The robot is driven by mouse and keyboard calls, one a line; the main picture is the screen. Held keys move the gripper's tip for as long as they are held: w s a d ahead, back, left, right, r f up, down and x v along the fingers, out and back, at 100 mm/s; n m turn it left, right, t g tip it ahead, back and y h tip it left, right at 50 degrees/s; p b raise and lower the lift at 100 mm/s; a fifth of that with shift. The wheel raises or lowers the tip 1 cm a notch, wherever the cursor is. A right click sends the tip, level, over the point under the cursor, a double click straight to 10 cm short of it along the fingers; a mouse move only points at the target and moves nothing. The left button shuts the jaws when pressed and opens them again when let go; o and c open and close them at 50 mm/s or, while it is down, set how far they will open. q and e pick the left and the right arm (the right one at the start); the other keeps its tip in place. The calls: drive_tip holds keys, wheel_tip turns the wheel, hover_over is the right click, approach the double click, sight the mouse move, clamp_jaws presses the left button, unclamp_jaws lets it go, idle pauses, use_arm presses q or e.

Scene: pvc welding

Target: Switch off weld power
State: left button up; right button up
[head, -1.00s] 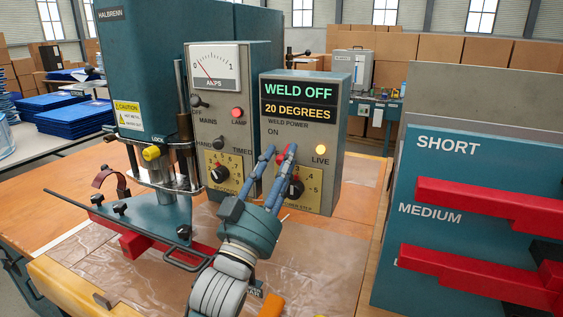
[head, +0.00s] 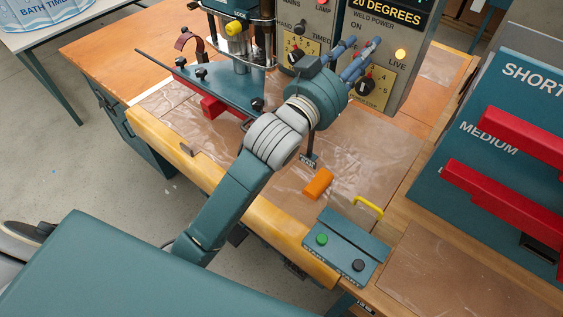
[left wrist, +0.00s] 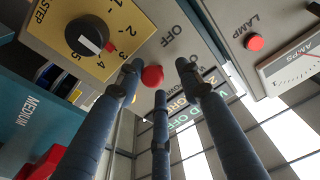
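My left gripper (head: 362,43) is at the front of the grey control cabinet (head: 410,85), beside the WELD POWER label. In the left wrist view its three blue fingers (left wrist: 160,76) are spread apart around a red round knob (left wrist: 152,77), close to an OFF label; I cannot tell whether they touch it. The yellow LIVE lamp (head: 400,54) is lit. The display (head: 385,8) reads 20 DEGREES, its upper line cut off. My right gripper is not in view.
A step dial (head: 366,85) sits just below the fingers, also in the left wrist view (left wrist: 88,36). The welder's lamp (left wrist: 255,42) is nearby. A control box (head: 345,248) with green and black buttons and an orange block (head: 318,184) lie on the bench. Red bars (head: 500,190) stick out at right.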

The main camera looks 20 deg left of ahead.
use_arm(q)
wheel_tip(320, 180, up, 3)
drive_tip(key=g+y+p, duration=0.1)
drive_tip(key=g+p, duration=0.1)
drive_tip(key=p, duration=0.4)
drive_tip(key=g+p, duration=0.3)
drive_tip(key=p, duration=0.4)
drive_tip(key=shift+w+r+y, duration=0.15)
drive_tip(key=shift+r+y, duration=0.05)
drive_tip(key=shift+y, duration=0.2)
drive_tip(key=shift+f+g, duration=0.2)
drive_tip(key=shift+g, duration=0.1)
drive_tip(key=f+b+v, duration=0.1)
drive_tip(key=b+v, duration=0.2)
drive_tip(key=v, duration=0.8)
drive_tip(key=s+a+f+n+g+y+b, duration=0.1)
drive_tip(key=s+a+f+g, duration=0.1)
drive_tip(key=f, duration=0.8)
drive_tip(key=s+a+f+n+g+y, duration=0.1)
drive_tip(key=s+a+f+g, duration=0.1)
drive_tip(key=f, duration=0.8)
drive_tip(key=s+a+f+n+g+y+b, duration=0.1)
drive_tip(key=s+f, duration=0.3)
drive_tip(key=f, duration=0.7)
drive_tip(key=shift+s+a+g+b, duration=0.2)
drive_tip(key=shift+a+g+b, duration=0.15)
drive_tip(key=shift+a, duration=0.4)
